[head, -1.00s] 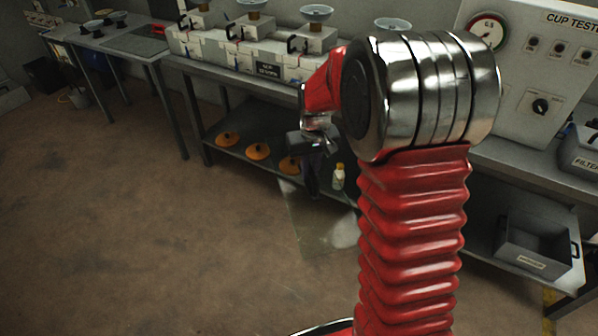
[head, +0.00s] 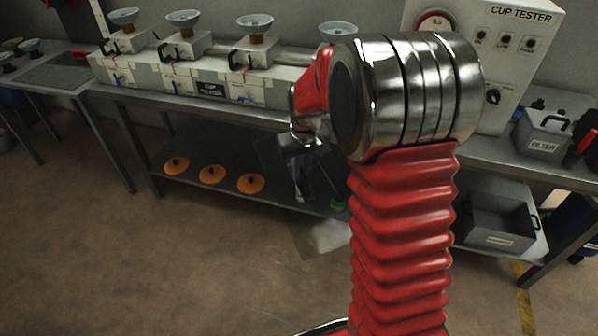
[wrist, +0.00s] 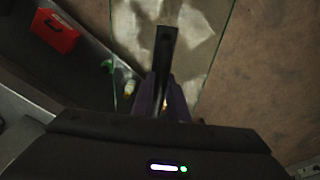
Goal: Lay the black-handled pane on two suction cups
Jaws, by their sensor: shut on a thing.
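My gripper (head: 303,180) is shut on the black handle (wrist: 165,48) of a clear glass pane (head: 328,240). The pane hangs off the floor in front of the bench; its exact tilt is hard to tell. In the wrist view the pane (wrist: 212,30) stretches away beyond the fingers, with a pale glare on it. Several suction cups stand on grey blocks along the bench: a far left cup (head: 124,16), a second (head: 183,18), a third (head: 255,23) and a right one (head: 337,30), partly hidden by my arm.
Orange discs (head: 211,174) lie on the lower shelf (head: 180,150). A green-capped bottle (head: 338,202) is close to the pane. The cup tester (head: 490,60), filter box (head: 543,135) and a grey bin (head: 500,222) are at right. The wrist view shows a red case (wrist: 55,30). Floor at left is clear.

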